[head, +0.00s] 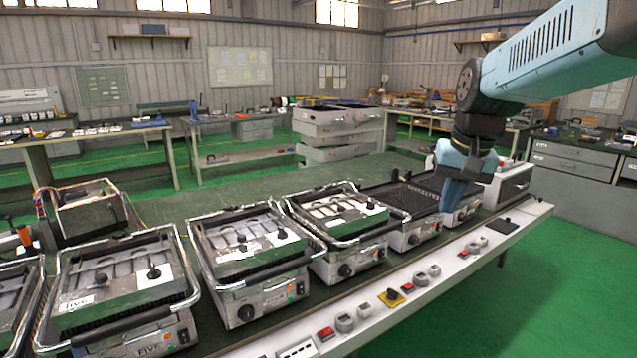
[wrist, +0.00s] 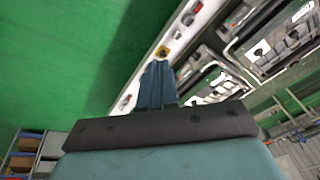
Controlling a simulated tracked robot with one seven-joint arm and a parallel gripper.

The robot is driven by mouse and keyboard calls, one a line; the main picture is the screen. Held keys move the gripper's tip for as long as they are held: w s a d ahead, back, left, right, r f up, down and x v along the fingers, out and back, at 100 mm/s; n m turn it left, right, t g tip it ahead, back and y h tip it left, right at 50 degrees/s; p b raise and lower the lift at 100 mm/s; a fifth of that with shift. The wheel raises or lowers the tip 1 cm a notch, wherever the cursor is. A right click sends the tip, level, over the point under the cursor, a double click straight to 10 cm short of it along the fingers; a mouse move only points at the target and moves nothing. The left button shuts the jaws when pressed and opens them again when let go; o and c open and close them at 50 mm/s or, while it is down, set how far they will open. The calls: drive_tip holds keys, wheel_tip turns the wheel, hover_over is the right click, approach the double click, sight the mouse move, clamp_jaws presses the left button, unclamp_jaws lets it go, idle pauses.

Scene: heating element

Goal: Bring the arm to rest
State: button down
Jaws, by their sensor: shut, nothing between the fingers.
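My arm, blue and black, reaches in from the upper right in the head view. My gripper (head: 450,200) points down over the right part of the long bench (head: 527,208), in front of the rightmost grill units. It is shut and holds nothing. In the wrist view my gripper (wrist: 157,68) shows as a blue shape over the bench's white front strip (wrist: 148,62). I cannot tell from these views whether its tip touches anything.
Contact grills (head: 250,260) stand in a row along the bench, with an open dark-plated one (head: 400,197) near my gripper. Switches and knobs (head: 393,297) line the front strip. Green floor (head: 560,285) is clear at right. More workbenches (head: 100,137) stand behind.

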drive_tip(key=s+f+n+t, duration=0.2)
drive_tip(key=s+t, duration=0.1)
drive_tip(key=s, duration=0.9)
drive_tip(key=shift+s+a+h, duration=0.2)
drive_tip(key=shift+a+h, duration=0.15)
drive_tip(key=shift+h, duration=0.05)
drive_tip(key=shift+f, duration=0.1)
